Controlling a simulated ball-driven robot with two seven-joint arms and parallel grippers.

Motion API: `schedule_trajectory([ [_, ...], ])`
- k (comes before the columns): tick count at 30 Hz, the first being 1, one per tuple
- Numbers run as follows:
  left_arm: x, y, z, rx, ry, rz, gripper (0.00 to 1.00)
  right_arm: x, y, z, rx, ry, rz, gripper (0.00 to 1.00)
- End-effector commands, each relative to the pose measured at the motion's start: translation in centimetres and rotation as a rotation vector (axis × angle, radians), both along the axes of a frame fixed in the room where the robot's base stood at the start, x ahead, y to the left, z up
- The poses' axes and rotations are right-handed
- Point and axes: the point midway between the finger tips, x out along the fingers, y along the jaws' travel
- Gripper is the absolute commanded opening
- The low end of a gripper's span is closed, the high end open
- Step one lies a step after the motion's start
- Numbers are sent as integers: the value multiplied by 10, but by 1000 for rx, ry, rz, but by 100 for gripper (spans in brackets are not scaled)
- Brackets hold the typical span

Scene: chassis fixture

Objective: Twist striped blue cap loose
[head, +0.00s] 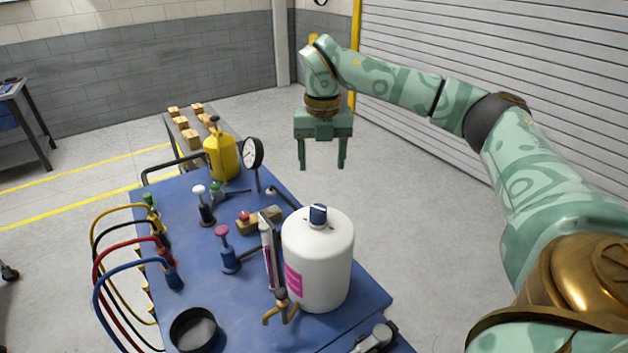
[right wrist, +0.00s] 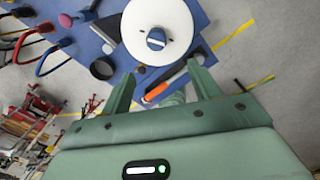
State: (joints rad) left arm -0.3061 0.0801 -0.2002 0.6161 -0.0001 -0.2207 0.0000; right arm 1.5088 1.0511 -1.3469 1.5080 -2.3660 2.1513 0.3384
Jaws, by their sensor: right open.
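The striped blue cap (head: 318,214) sits on top of a white bottle (head: 325,262) near the right edge of the blue cart. The cap is blue with a white stripe. It also shows from above in the right wrist view (right wrist: 156,38), at the middle of the bottle top (right wrist: 178,22). My right gripper (head: 322,166) hangs fingers down, open and empty, beyond the cart's far right side. Its fingers (right wrist: 160,76) show in the right wrist view, apart from the cap and bottle. My left gripper is not in view.
The blue cart (head: 190,250) also carries a yellow jug (head: 221,158), a dial gauge (head: 253,153), valves with coloured knobs and a black cup (head: 194,330). Coloured hoses (head: 97,265) loop off its left side. The floor right of the cart is clear.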

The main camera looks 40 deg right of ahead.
Motion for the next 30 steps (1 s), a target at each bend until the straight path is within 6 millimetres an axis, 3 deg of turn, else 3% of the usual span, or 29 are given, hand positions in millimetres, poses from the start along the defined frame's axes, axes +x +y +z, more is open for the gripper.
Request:
schedule_trajectory([
  [5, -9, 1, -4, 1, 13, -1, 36, 1, 1, -43, 1, 7, 1, 62],
  [16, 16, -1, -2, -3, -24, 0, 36, 1, 2, -122, 4, 5, 1, 62],
  [22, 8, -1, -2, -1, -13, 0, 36, 2, 1, -142, 3, 3, 2, 62],
  [30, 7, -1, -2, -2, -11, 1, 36, 2, 1, -147, 3, 1, 1, 62],
])
